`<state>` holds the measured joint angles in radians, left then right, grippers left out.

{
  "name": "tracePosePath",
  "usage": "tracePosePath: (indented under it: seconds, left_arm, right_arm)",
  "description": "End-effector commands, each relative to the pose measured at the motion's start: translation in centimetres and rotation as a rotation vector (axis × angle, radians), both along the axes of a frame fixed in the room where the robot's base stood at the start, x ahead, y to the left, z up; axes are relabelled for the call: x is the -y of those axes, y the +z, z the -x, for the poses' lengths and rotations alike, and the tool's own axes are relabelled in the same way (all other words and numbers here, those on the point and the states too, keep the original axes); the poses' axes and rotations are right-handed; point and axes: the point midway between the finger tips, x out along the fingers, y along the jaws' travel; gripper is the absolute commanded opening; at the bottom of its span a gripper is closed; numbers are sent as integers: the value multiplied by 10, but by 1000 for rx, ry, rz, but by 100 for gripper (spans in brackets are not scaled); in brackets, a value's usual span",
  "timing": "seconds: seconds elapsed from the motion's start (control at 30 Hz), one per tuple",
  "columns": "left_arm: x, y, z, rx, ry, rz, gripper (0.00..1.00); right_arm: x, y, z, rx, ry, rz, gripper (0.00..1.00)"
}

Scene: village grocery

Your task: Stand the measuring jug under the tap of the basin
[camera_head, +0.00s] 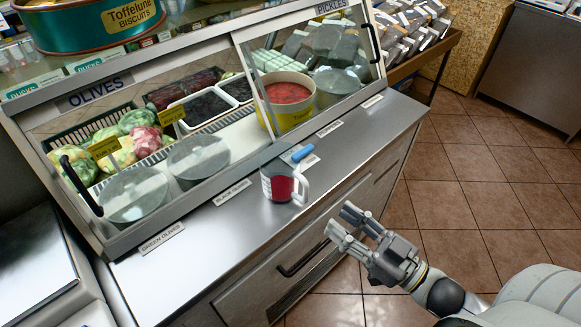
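The measuring jug (277,187) stands upright on the steel counter ledge in front of the glass deli case. It looks clear with a red part and a white handle on its right side. My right gripper (341,220) is to the right of and nearer than the jug, out past the ledge's front edge. Its two fingers are apart with nothing between them, pointing toward the counter. My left gripper is not in view. I see no tap or basin in this view.
A blue-handled thing (302,153) lies just behind the jug. Label cards, including the green olives card (161,238), lie along the ledge (350,135). The glass case (215,150) rises behind. A drawer handle (303,258) sticks out below. Tiled floor (455,180) is clear at the right.

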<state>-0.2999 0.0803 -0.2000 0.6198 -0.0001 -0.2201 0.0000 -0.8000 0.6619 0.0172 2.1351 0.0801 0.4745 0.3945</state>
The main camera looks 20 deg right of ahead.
Motion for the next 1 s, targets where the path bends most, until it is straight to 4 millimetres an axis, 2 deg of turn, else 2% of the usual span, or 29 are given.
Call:
tracePosePath:
  seconds: [0.03, 0.2, 0.37, 0.7, 1.0]
  left_arm:
    - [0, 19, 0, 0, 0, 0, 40]
    - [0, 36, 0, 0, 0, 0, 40]
    - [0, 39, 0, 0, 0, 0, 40]
    - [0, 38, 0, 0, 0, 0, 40]
    - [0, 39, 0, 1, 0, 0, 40]
  right_arm:
    - [2, 11, -2, -23, 27, 21, 37]
    - [12, 8, -8, -83, 63, 66, 37]
    - [15, 4, -12, -101, 69, 81, 37]
    - [-7, 4, -46, -98, 67, 79, 37]
    - [-17, 3, -59, -100, 68, 81, 37]
